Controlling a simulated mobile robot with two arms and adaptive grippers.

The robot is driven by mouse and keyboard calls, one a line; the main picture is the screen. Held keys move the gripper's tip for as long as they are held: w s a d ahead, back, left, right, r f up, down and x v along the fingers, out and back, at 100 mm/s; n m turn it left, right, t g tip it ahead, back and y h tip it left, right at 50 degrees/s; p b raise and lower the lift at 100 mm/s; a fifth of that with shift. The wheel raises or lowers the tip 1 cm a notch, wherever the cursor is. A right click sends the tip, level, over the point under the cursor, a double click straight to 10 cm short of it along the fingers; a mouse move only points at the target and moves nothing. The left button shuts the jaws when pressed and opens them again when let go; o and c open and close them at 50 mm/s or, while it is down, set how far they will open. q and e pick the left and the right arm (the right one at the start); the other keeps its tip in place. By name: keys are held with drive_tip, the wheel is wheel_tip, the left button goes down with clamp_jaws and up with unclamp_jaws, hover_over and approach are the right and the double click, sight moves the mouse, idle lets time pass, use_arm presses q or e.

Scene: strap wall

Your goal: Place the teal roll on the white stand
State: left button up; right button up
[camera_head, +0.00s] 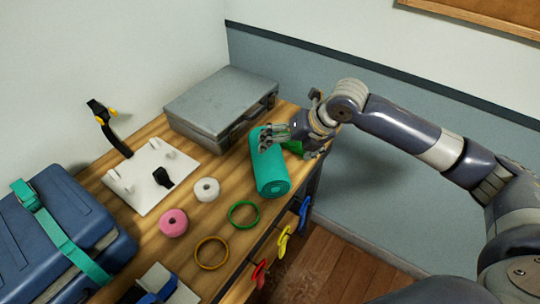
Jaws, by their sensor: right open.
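The teal roll (270,172) lies on the wooden table near its right edge, its round end facing the front. My right gripper (268,138) comes in from the right with its fingers over the far end of the roll. It is open. Whether the fingers touch the roll I cannot tell. The white stand (146,197) is a flat board with short pegs, on the table left of the roll. A small black piece (163,178) sits on it. My left gripper is not in view.
A grey case (215,100) lies at the back. A blue case with a teal strap (55,225) is at the left. Pink (173,223) and white (206,189) rolls, a green ring (244,203) and an orange ring (198,252) lie between. Colored straps (284,242) hang at the right edge.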

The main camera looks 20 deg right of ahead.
sight(276, 155)
drive_tip(key=x, duration=0.3)
drive_tip(key=shift+a+f, duration=0.15)
drive_tip(key=shift+a, duration=0.05)
drive_tip(key=shift+w+f, duration=0.15)
drive_tip(key=shift+f, duration=0.1)
drive_tip(key=p+x, duration=0.1)
drive_tip(key=x, duration=0.3)
drive_tip(key=shift+a+f+p, duration=0.2)
drive_tip(key=shift+p, duration=0.15)
drive_tip(key=shift+f, duration=0.25)
drive_tip(key=shift+c, duration=0.2)
drive_tip(key=c, duration=0.9)
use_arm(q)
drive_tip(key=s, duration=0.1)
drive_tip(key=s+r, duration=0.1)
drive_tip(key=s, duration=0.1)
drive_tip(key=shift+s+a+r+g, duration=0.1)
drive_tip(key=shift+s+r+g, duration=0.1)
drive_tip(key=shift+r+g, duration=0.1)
use_arm(e)
drive_tip(key=c, duration=0.3)
drive_tip(key=shift+c, duration=0.4)
